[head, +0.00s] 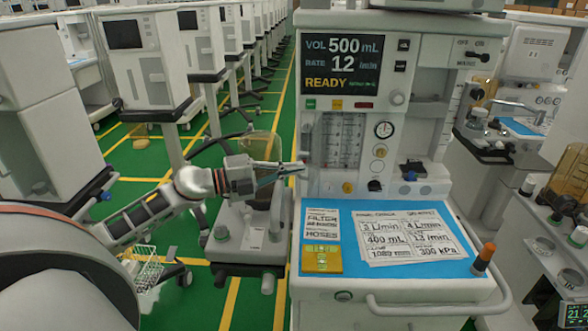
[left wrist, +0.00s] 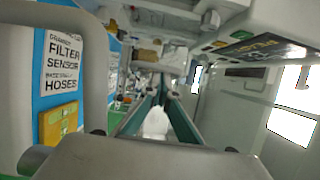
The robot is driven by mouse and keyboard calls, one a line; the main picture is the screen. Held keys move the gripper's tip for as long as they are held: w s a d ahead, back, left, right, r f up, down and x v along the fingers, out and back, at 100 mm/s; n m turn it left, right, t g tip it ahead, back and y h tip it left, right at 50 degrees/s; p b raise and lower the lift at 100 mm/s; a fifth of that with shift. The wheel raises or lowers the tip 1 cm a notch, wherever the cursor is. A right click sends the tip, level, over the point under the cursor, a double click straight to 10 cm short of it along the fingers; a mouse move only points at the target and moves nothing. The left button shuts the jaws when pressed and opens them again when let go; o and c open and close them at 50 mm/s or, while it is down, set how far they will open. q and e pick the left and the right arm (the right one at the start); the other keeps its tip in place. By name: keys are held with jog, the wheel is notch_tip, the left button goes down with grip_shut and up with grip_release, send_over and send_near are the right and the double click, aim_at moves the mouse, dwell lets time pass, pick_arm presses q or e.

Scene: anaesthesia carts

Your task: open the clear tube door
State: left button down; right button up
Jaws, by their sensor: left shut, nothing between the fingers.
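The clear tube door (head: 341,140) is the see-through panel over the flow tubes on the front of the anaesthesia cart, below the screen. It appears flat against the cart front, with no visible gap. My left gripper (head: 300,168) is shut and empty. Its tips point right and lie by the cart's left side, just left of and slightly below the door's lower left corner in the head view. Whether they touch the cart cannot be told. In the left wrist view the shut fingers (left wrist: 161,92) point forward along the cart. My right gripper is not in view.
A screen (head: 342,65) reads READY above the door. Below is a blue work surface (head: 455,222) with papers, a yellow box (head: 322,260) and an orange-topped item (head: 484,257). A clear bellows unit (head: 262,150) stands behind my left gripper. Other carts line the green floor.

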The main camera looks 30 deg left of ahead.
pick_arm(q)
jog(key=shift+a, duration=0.1)
jog(key=a, duration=0.2)
jog(key=a+b, duration=0.1)
jog(key=a, duration=0.1)
jog(key=shift+w, duration=0.2)
jog(key=shift+d, duration=0.2)
